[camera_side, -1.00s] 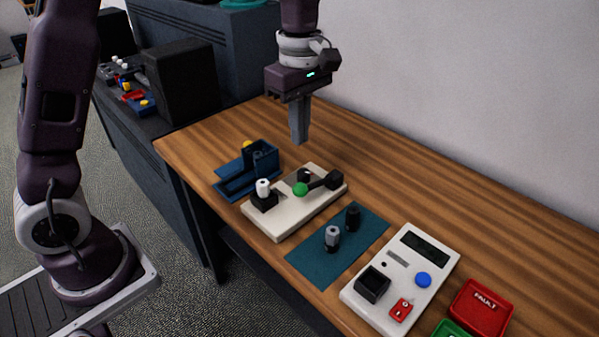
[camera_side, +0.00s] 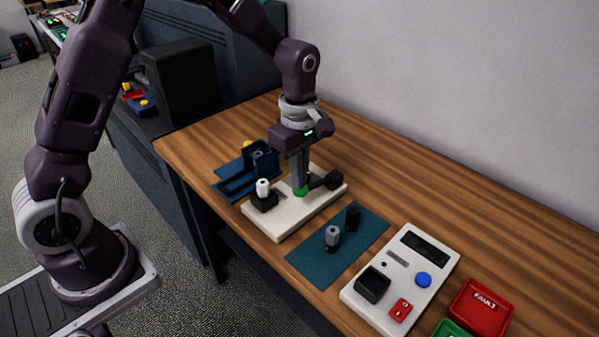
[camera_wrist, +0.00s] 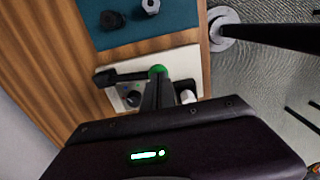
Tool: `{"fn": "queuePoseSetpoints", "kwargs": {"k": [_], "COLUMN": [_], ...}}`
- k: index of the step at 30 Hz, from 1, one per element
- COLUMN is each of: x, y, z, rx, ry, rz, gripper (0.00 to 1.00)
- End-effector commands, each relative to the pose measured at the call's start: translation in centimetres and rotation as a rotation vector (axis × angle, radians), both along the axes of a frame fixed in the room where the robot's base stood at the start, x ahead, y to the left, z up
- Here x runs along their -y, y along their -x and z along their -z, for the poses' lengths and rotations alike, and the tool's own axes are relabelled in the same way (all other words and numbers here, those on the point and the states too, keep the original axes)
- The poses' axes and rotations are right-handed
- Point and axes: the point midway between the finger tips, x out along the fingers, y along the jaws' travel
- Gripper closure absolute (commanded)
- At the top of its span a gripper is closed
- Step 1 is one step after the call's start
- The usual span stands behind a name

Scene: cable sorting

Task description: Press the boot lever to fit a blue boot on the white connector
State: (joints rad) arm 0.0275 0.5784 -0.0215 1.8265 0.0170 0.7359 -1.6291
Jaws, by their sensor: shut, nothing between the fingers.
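The boot press is a cream base (camera_side: 283,223) with a black lever (camera_side: 326,181) that ends in a green knob (camera_side: 300,192). The white connector (camera_side: 263,186) stands upright in a black holder (camera_side: 264,202) at the left of the base. My gripper (camera_side: 300,185) is shut and empty, pointing down, its fingertips at the green knob and seemingly touching it. In the wrist view the green knob (camera_wrist: 157,71) shows just beyond the fingertips (camera_wrist: 158,80), and the white connector (camera_wrist: 188,97) is partly hidden beside them. I cannot make out a blue boot on the connector.
A blue tray (camera_side: 235,187) stands behind the base at the left. A teal mat (camera_side: 318,262) holds a grey connector (camera_side: 332,237) and a black part (camera_side: 352,217). A tester box (camera_side: 399,280) and a red FAULT bin (camera_side: 482,306) are at the right. The wood behind is clear.

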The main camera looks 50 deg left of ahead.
Motion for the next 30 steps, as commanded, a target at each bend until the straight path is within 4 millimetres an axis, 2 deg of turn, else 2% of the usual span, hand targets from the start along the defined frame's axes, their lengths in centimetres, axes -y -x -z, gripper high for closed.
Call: {"fn": "queuePoseSetpoints", "kwargs": {"k": [4,9,19,23,25,30], "x": [0.0,0.0,0.0,0.0,0.0,0.1], "y": [1.5,2.2,2.6,2.7,2.9,3.9], "z": [2.3,4.6,5.3,4.9,4.1,0.2], "rx": [-0.008,-0.005,-0.012,-0.012,-0.007,0.010], "ry": [-0.001,-0.001,-0.002,-0.002,-0.002,0.001], "rz": [0.001,0.000,0.002,0.002,0.002,0.001], "gripper": [1.00,1.00,1.00,1.00,1.00,1.00]}}
